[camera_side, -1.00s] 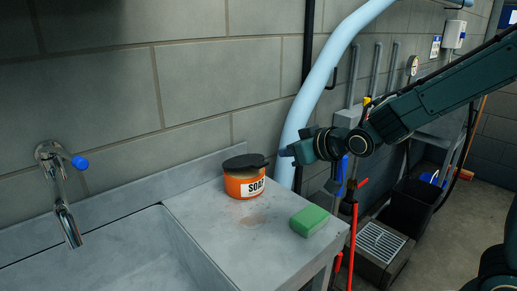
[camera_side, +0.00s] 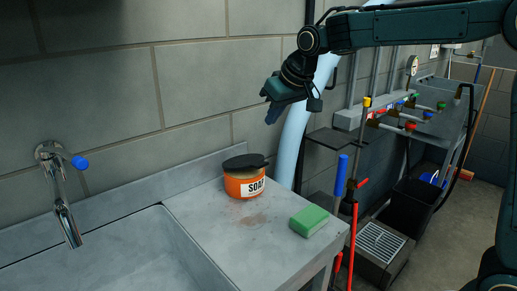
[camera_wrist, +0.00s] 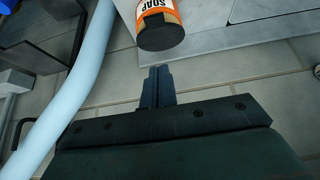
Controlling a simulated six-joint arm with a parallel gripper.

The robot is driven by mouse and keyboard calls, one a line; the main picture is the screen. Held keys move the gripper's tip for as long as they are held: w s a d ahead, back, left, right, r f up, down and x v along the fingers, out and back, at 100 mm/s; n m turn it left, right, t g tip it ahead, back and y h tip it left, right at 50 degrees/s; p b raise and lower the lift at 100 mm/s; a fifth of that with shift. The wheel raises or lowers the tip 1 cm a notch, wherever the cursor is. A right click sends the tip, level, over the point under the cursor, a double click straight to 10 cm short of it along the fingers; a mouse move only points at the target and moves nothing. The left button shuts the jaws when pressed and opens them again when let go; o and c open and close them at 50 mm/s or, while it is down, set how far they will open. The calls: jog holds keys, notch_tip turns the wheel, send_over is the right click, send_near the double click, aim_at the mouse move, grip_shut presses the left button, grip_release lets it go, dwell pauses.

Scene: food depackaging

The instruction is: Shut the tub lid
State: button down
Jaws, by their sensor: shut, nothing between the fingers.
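The orange tub (camera_side: 244,186) labelled SOAP stands upright on the grey counter beside the sink. Its black lid (camera_side: 243,162) lies over the top, with a tab sticking out to the right. A pale band shows between lid and orange wall; I cannot tell whether the lid is fully seated. My gripper (camera_side: 271,113) is raised above and a little right of the tub, apart from it, shut and empty. In the wrist view the shut fingers (camera_wrist: 158,75) point towards the tub's lid (camera_wrist: 160,32), with a gap between.
A green sponge (camera_side: 309,220) lies on the counter's right front. The sink (camera_side: 130,250) and tap (camera_side: 64,205) are at the left. A pale blue pipe (camera_side: 289,150) runs behind the counter by the wall. The air above the tub is clear.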

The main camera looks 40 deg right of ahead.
jog(key=shift+r, duration=0.3)
jog(key=shift+f, duration=0.1)
send_over(258, 163)
jog(key=f, duration=0.6)
jog(key=s+f, duration=0.1)
jog(key=f, duration=0.2)
jog(key=shift+a, duration=0.1)
jog(key=shift+s+f, duration=0.25)
jog(key=shift+f, duration=0.35)
jog(key=shift+s+f, duration=0.2)
jog(key=shift+f, duration=0.4)
jog(key=shift+s+f, duration=0.15)
jog(key=shift+f, duration=0.35)
jog(key=shift+s+f, duration=0.3)
jog(key=shift+f, duration=0.5)
jog(key=shift+s+f, duration=0.25)
jog(key=shift+f, duration=0.6)
jog(key=shift+s+f, duration=0.3)
jog(key=shift+f, duration=0.5)
